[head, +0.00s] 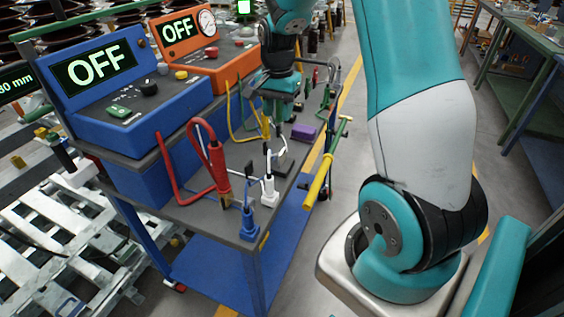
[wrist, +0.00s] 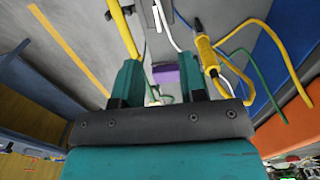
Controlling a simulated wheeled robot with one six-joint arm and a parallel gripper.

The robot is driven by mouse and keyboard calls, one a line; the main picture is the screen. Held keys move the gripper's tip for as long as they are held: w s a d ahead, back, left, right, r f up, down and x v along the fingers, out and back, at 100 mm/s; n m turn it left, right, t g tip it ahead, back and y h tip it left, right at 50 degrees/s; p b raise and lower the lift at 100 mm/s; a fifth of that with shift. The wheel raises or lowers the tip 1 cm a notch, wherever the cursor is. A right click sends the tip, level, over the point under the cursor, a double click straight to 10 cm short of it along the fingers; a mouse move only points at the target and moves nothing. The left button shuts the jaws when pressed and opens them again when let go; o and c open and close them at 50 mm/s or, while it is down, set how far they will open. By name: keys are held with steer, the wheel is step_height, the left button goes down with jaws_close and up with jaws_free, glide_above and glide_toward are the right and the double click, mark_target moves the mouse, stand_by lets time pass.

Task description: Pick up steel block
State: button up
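I cannot clearly pick out the steel block. A small grey block-like piece (head: 287,163) lies on the grey cart top in the head view, beside white cables, and may be it. My gripper (head: 276,118) is over the cart top, near that piece and a purple block (head: 303,132). In the wrist view the two teal fingers of my gripper (wrist: 162,72) stand apart with nothing held between them. The purple block shows beyond the gap between them (wrist: 165,74). My gripper body hides part of the cart top.
A blue box (head: 150,105) and an orange box (head: 205,70), both with OFF displays, stand on the cart (head: 185,215). A red clamp (head: 220,175), a blue clamp (head: 248,222) and several cables crowd the top. A yellow bar (head: 320,180) runs along the cart's right side.

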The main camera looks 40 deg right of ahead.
mark_target(282, 151)
step_height(282, 151, down, 10)
steer(key=shift+d+f+p, duration=0.1)
steer(key=shift+f+p, duration=0.1)
steer(key=shift+p, duration=0.15)
steer(key=f, duration=0.3)
steer(key=f+p, duration=0.1)
steer(key=f, duration=0.1)
steer(key=shift+s+d+f, duration=0.1)
steer(key=shift+s+d, duration=0.05)
steer(key=shift+d, duration=0.25)
jaws_close()
